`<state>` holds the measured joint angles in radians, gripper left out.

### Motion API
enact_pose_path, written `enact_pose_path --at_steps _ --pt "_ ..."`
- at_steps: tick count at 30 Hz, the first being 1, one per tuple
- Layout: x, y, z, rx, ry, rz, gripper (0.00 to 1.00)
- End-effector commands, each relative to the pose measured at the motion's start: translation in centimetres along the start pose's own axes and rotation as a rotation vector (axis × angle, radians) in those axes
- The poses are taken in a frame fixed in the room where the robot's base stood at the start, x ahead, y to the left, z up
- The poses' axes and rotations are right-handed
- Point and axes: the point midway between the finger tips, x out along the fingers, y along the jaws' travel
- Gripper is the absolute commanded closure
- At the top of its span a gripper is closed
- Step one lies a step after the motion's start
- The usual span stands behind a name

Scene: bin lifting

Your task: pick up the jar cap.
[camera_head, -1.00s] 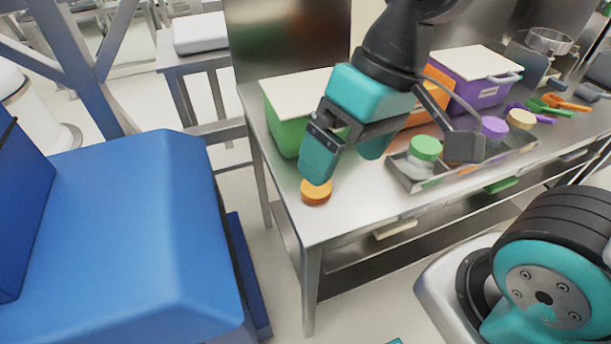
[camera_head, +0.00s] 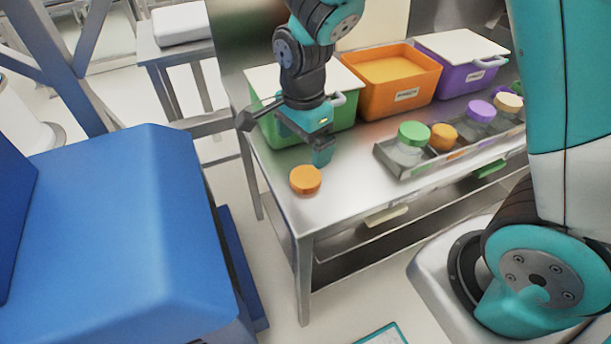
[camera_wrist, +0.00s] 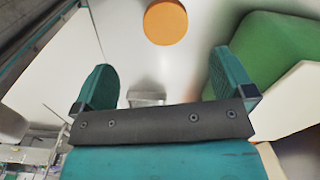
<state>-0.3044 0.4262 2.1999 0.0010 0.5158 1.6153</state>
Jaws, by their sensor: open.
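The orange jar cap (camera_head: 305,180) lies flat on the steel table near its front left corner. In the wrist view the cap (camera_wrist: 165,22) is at the top, beyond the fingertips and roughly between the lines of the two fingers. My gripper (camera_head: 321,152) is above the table, just behind and to the right of the cap, not touching it. In the wrist view my gripper (camera_wrist: 160,82) has its two teal fingers wide apart with nothing between them. In the head view the second finger is not clearly seen.
A green bin (camera_head: 338,118) with a white lid stands close behind my gripper. An orange bin (camera_head: 375,100) and a purple bin (camera_head: 460,82) stand to its right. A metal tray (camera_head: 402,176) holds several jars with coloured caps. Table around the cap is bare.

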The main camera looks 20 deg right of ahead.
Motion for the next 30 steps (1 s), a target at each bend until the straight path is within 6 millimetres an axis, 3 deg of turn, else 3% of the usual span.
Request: enact_pose_path --at_steps 6,14,24,30 --pt "4.2 0.1 0.0 -0.001 0.000 0.005 0.00" --pt "6.1 -0.1 -0.1 -0.001 -0.001 0.002 0.00" --pt "10.4 -0.7 -0.5 -0.003 -0.001 0.002 0.00" --pt "10.6 -0.7 -0.5 -0.002 -0.001 -0.001 0.00"
